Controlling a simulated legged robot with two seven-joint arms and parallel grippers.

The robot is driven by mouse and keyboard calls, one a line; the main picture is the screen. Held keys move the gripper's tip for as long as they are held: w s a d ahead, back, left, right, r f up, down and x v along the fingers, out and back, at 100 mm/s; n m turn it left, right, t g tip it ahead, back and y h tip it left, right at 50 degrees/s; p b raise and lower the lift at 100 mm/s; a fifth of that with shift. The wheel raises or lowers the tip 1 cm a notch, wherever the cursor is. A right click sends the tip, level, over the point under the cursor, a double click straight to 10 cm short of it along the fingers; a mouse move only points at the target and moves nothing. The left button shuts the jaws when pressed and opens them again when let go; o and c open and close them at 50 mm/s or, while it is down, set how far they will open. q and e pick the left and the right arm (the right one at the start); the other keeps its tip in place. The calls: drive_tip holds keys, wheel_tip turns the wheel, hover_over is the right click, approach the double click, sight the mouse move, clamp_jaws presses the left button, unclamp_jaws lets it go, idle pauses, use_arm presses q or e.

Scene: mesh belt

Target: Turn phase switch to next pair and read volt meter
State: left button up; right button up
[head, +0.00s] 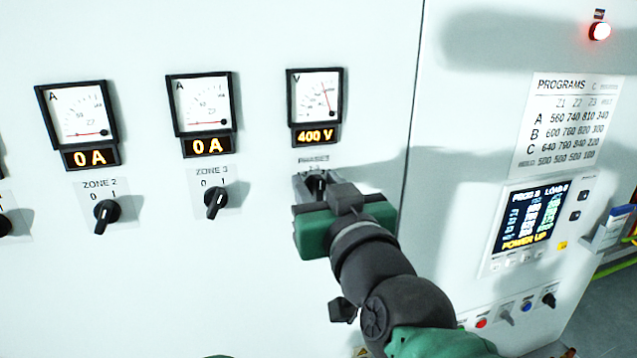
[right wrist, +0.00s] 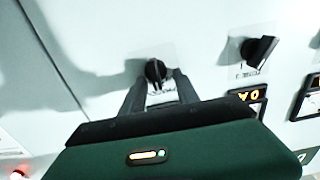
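The phase switch (head: 316,184) is a black rotary knob under the PHASES label on the white panel; the gripper partly covers it in the head view. The volt meter (head: 315,96) above it shows 400 V on its orange display, with its needle to the right of the scale. My right gripper (head: 315,187) is at the switch. In the right wrist view its two fingers (right wrist: 160,88) are apart, with the knob (right wrist: 156,70) between and just beyond their tips; I cannot tell if they touch it. My left gripper is not in view.
Left of the phase switch are the ZONE 3 switch (head: 215,200) and ZONE 2 switch (head: 105,214), below ammeters reading 0 A. At right are a POWER UP screen (head: 527,221), a programs chart (head: 567,122) and a lit red lamp (head: 599,31).

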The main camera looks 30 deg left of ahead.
drive_tip(key=shift+s+d+r, duration=0.1)
drive_tip(key=shift+s+d, duration=0.05)
drive_tip(key=shift+d, duration=0.15)
drive_tip(key=shift+c, duration=0.4)
drive_tip(key=shift+d, duration=0.25)
drive_tip(key=shift+c, duration=1.3)
drive_tip(key=shift+d, duration=0.1)
clamp_jaws()
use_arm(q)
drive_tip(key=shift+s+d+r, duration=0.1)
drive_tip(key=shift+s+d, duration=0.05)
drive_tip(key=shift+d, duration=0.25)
use_arm(e)
drive_tip(key=shift+s, duration=0.1)
drive_tip(key=shift+m, duration=0.3)
use_arm(q)
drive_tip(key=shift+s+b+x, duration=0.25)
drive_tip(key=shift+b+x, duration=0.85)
drive_tip(key=shift+b, duration=0.05)
use_arm(e)
drive_tip(key=shift+w+d+f+m, duration=0.1)
drive_tip(key=shift+w+m, duration=0.05)
drive_tip(key=shift+m, duration=1.25)
drive_tip(key=shift+w+d+f+m, duration=0.1)
drive_tip(key=shift+w+f+m, duration=0.1)
drive_tip(key=shift+m, duration=1.2)
drive_tip(key=shift+w+f+m, duration=0.1)
drive_tip(key=shift+w+m, duration=0.05)
drive_tip(key=shift+m, duration=1.25)
